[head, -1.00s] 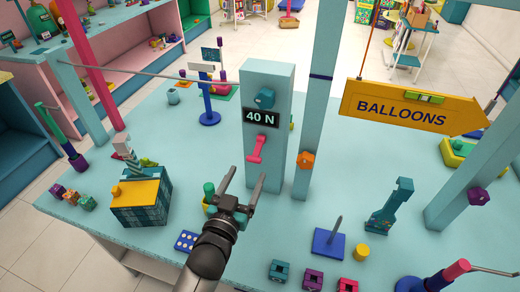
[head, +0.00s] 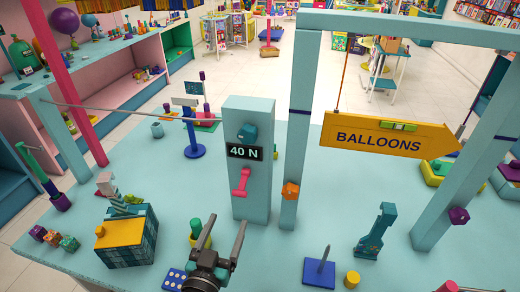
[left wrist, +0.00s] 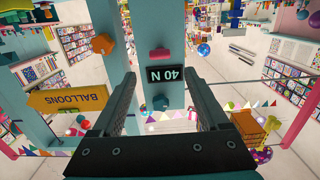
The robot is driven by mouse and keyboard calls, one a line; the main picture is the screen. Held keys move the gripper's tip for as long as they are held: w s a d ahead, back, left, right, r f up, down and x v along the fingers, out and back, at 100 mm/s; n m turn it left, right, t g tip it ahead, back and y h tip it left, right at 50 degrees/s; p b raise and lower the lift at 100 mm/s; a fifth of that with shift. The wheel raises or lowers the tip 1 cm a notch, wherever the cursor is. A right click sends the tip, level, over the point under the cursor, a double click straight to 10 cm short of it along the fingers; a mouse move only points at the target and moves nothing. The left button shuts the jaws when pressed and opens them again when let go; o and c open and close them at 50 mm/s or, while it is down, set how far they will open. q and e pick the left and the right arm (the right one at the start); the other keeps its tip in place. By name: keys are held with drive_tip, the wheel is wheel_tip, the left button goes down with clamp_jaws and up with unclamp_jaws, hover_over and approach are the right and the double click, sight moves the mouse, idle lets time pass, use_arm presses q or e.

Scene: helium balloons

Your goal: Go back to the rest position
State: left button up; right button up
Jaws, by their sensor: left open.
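My left gripper (head: 222,240) is open and empty at the bottom middle of the head view, in front of the teal post (head: 259,200). The post bears a "40 N" display (head: 245,152), a teal knob (head: 247,133) above it and a pink handle (head: 241,181) below. In the left wrist view, the gripper's two dark fingers (left wrist: 165,105) stand apart, with the post (left wrist: 158,30) and its display (left wrist: 166,74) showing between them. No contact shows between fingers and post. My right gripper is in neither view.
A yellow "BALLOONS" sign (head: 390,138) hangs from the teal frame at right. A box with a yellow top (head: 122,232) stands at left. A blue base with a spike (head: 319,272) and a teal wrench-like piece (head: 376,232) stand at right. The teal table (head: 190,170) has free room between them.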

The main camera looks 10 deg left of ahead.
use_arm(q)
drive_tip(key=s+a+f+m+g, duration=0.1)
drive_tip(key=s+f+g, duration=0.2)
drive_tip(key=s+g, duration=0.5)
drive_tip(key=s+f+m+g, duration=0.1)
drive_tip(key=s+f+g, duration=0.2)
drive_tip(key=s+g, duration=0.5)
drive_tip(key=s+f+b, duration=0.2)
drive_tip(key=f+b, duration=0.3)
drive_tip(key=f, duration=1.1)
drive_tip(key=s+f+b, duration=0.2)
drive_tip(key=f+b, duration=0.4)
drive_tip(key=f, duration=1)
drive_tip(key=s+a+f+b, duration=0.1)
drive_tip(key=s+f+b, duration=0.3)
drive_tip(key=s+f, duration=0.3)
drive_tip(key=s+a+f+b, duration=0.2)
drive_tip(key=s+f+b, duration=0.3)
drive_tip(key=f, duration=1.1)
drive_tip(key=s, duration=0.3)
drive_tip(key=shift+s+y, duration=0.3)
